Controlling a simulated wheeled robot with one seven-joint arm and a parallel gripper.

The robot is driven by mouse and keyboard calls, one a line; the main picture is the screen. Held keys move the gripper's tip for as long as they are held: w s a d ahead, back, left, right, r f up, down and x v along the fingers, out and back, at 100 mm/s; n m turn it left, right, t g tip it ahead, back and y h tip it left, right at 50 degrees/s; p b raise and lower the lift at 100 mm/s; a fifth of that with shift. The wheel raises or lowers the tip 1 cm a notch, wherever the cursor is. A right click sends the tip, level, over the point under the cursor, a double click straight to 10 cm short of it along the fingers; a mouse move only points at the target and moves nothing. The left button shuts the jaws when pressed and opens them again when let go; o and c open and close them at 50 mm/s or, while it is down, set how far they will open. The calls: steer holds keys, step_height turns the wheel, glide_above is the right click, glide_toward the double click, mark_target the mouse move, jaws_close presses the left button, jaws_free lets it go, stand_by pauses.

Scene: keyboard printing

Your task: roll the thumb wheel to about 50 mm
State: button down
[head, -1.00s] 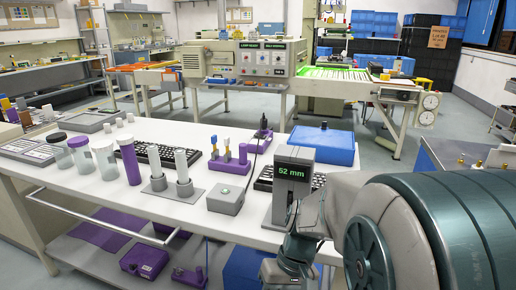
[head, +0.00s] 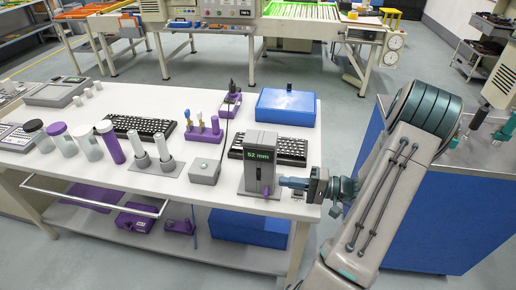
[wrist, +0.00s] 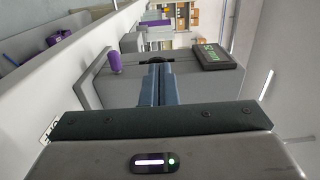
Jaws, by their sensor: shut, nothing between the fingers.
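The grey device (head: 252,178) stands upright near the front right of the white table. Its screen (head: 260,155) reads 52 mm in green; the screen also shows, turned on its side, in the wrist view (wrist: 214,54). The dark thumb wheel (wrist: 157,58) shows in a slot of the grey body in the wrist view, right at my fingertips, which partly hide it. A purple knob (wrist: 114,62) sits beside it. My gripper (head: 281,181) is shut and empty, its fingers pointing left at the device's right side. I cannot tell whether the tips touch the wheel.
A black keyboard (head: 291,151) lies behind the device and a blue case (head: 286,106) farther back. A small grey box (head: 205,171) stands to the left, with tubes in a holder (head: 152,167) beyond it. The table's front edge is close to the device.

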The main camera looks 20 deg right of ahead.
steer(key=shift+x, duration=3.4)
steer(key=shift+w+d+f, duration=0.1)
steer(key=shift+w+d, duration=0.05)
steer(key=shift+d, duration=0.05)
steer(key=shift+f+b, duration=0.35)
steer(key=shift+b, duration=1.2)
steer(key=shift+a, duration=0.1)
steer(key=shift+s+a, duration=0.1)
steer(key=shift+s, duration=0.25)
steer(key=shift+b+v, duration=0.4)
steer(key=shift+v, duration=2.55)
